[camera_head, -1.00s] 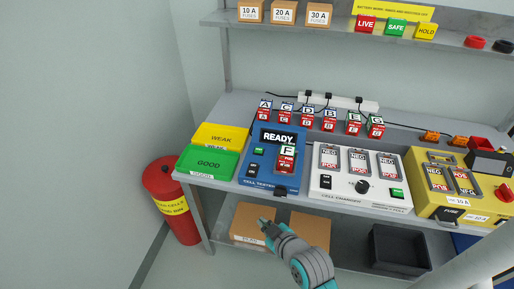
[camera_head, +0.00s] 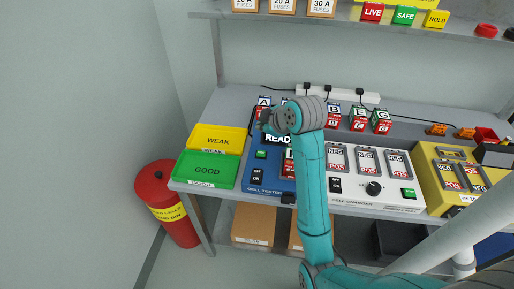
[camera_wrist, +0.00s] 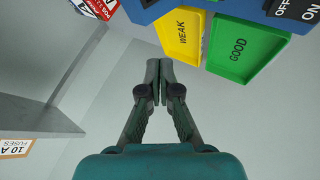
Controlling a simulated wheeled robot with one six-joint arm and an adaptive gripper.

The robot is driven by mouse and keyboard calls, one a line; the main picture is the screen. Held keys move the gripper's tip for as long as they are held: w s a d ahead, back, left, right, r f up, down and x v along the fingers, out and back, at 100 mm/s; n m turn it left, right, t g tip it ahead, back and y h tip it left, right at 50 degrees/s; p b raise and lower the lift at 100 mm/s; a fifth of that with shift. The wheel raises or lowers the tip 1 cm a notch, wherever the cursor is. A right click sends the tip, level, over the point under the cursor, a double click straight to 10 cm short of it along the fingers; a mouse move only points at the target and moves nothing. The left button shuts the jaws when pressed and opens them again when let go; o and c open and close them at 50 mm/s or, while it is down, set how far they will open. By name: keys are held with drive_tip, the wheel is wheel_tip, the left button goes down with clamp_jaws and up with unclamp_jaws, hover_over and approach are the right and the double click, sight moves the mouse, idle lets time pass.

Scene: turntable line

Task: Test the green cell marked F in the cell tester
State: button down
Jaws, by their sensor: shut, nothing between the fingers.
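The blue cell tester (camera_head: 270,187) stands on the bench with READY on its display (camera_head: 277,138). A cell in its slot (camera_head: 288,168) shows only a red strip beside my arm; its letter is hidden now, but earlier it read F on green. My gripper (camera_head: 265,122) is shut and empty, raised in front of the tester's top and the back row of cells. In the wrist view the closed fingertips (camera_wrist: 157,66) touch each other with nothing between them. The tester's edge with its OFF and ON buttons (camera_wrist: 295,10) shows at the upper right there.
The yellow WEAK tray (camera_head: 241,132) and green GOOD tray (camera_head: 190,181) lie left of the tester. The white cell charger (camera_head: 350,196) stands to its right. Several lettered cells (camera_head: 357,120) stand behind. A red bin (camera_head: 154,190) is on the floor. A shelf (camera_head: 340,18) hangs above.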

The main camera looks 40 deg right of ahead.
sight(260, 153)
drive_tip(key=shift+f, duration=0.1)
idle(0.3)
drive_tip(key=shift+f, duration=4.25)
drive_tip(key=shift+f, duration=0.1)
drive_tip(key=shift+f, duration=0.4)
drive_tip(key=shift+s+a+f, duration=0.1)
drive_tip(key=shift+s+f, duration=0.1)
drive_tip(key=shift+f, duration=0.6)
drive_tip(key=shift+w+r, duration=0.15)
drive_tip(key=shift+r, duration=2.6)
